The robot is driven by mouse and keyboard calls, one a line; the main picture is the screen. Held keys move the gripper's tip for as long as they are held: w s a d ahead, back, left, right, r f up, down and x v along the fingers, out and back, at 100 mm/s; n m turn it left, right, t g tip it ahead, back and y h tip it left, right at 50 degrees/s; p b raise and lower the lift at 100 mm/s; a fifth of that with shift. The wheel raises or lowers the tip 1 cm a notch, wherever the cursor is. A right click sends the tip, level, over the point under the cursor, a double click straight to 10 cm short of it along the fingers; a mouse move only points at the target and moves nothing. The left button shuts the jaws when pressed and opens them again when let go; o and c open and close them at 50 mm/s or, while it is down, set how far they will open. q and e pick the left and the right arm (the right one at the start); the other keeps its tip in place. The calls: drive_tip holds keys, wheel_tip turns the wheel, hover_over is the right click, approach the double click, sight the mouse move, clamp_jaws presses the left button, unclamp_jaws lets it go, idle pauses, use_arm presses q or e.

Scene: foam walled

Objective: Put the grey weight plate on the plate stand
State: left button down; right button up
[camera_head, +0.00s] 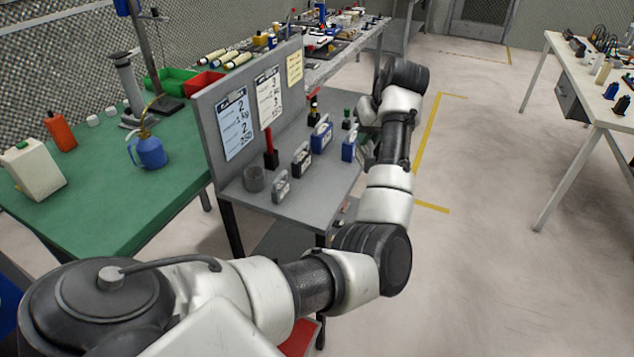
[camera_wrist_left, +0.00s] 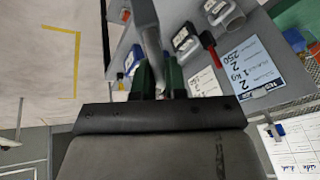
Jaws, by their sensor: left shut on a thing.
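In the head view this held thing is hidden. I cannot tell for certain which thing is the plate stand; upright posts with red tops (camera_head: 270,147) stand on the grey table. My right gripper is not in view.
Open floor (camera_head: 480,200) lies right.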

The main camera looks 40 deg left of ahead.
sight(366, 161)
use_arm(q)
drive_tip(key=shift+n+g, duration=0.3)
drive_tip(key=shift+n, duration=0.4)
drive_tip(key=f, duration=0.2)
drive_tip(key=f+b, duration=0.1)
drive_tip(key=s+d+f+b, duration=0.1)
drive_tip(key=f, duration=0.1)
drive_tip(key=shift+s+f, duration=0.1)
drive_tip(key=shift+f, duration=0.2)
drive_tip(key=s+a+f, duration=0.1)
drive_tip(key=a+f, duration=0.2)
drive_tip(key=s+a+f+p, duration=0.1)
drive_tip(key=a+f, duration=0.3)
drive_tip(key=s+a+f, duration=0.2)
drive_tip(key=a+f, duration=0.2)
drive_tip(key=shift+f+p, duration=0.15)
drive_tip(key=shift+p, duration=0.15)
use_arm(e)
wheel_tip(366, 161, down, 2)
use_arm(q)
drive_tip(key=shift+f, duration=0.1)
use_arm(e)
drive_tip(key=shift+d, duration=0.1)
use_arm(q)
drive_tip(key=c, duration=1.2)
unclamp_jaws()
drive_tip(key=shift+o, duration=0.2)
drive_tip(key=v, duration=1.2)
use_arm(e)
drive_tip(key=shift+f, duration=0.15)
